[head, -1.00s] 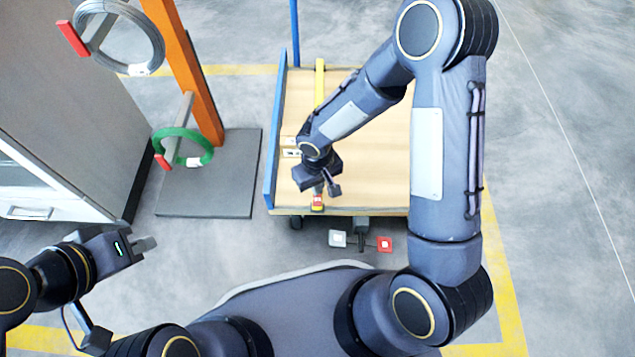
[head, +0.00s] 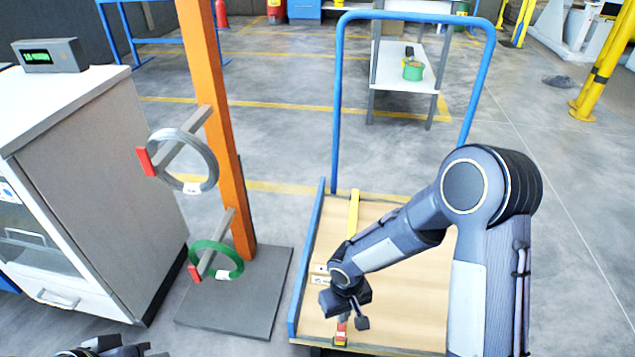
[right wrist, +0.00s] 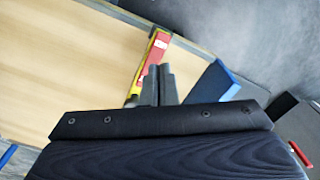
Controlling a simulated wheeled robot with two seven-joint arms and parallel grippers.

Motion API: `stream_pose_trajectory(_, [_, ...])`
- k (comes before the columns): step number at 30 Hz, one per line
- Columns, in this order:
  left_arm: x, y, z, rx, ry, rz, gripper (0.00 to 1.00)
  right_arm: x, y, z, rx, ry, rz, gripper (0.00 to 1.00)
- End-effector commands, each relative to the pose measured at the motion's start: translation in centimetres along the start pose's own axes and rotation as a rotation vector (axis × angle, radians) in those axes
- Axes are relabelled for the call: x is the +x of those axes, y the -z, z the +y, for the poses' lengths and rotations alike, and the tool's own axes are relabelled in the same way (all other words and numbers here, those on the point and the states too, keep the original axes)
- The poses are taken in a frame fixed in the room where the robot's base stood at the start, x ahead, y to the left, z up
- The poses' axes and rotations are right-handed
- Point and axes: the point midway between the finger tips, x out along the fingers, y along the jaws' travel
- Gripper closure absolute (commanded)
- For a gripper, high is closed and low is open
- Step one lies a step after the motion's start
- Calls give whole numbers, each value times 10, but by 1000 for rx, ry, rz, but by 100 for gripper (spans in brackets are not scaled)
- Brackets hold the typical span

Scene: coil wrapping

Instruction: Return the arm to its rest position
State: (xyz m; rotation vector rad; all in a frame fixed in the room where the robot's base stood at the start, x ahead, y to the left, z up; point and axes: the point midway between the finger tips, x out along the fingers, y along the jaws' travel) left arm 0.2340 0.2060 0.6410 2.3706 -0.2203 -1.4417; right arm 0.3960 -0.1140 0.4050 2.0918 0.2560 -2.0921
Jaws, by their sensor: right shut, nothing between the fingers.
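My right arm reaches over a flat wooden cart (head: 410,285) in the head view. Its gripper (head: 345,312) is shut and empty, above the front end of a yellow bar (head: 353,215) with a red tip (head: 341,333). In the right wrist view the closed fingers (right wrist: 160,82) are beside the red and yellow end (right wrist: 151,57); I cannot tell whether they touch it. Only the top of my left gripper (head: 140,350) shows at the bottom left edge of the head view; its jaws are unclear.
An orange post (head: 215,120) on a dark base plate (head: 240,310) carries a grey coil (head: 208,160) and a green coil (head: 205,245) on pegs. A white cabinet (head: 100,180) stands left. The cart's blue handle (head: 337,90) rises behind.

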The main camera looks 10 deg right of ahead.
Motion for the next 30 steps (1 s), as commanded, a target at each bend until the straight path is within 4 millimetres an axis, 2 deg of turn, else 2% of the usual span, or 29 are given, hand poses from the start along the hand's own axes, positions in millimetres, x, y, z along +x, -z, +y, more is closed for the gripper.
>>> stream_pose_trajectory(5, [0,0,0,0,0,0,100,-12,0,6,19,4,14,100])
stream_pose_trajectory(8, [0,0,0,0,0,0,100,-40,-4,21,62,13,45,100])
stream_pose_trajectory(10, [0,0,0,0,0,0,100,-68,-12,34,105,27,77,100])
stream_pose_trajectory(15, [0,0,0,0,0,0,100,-133,-47,62,212,78,159,100])
stream_pose_trajectory(21, [0,0,0,0,0,0,100,-190,-100,73,310,161,275,100])
stream_pose_trajectory(24, [0,0,0,0,0,0,100,-206,-123,71,339,199,329,100])
stream_pose_trajectory(30, [0,0,0,0,0,0,100,-225,-154,63,370,257,422,100])
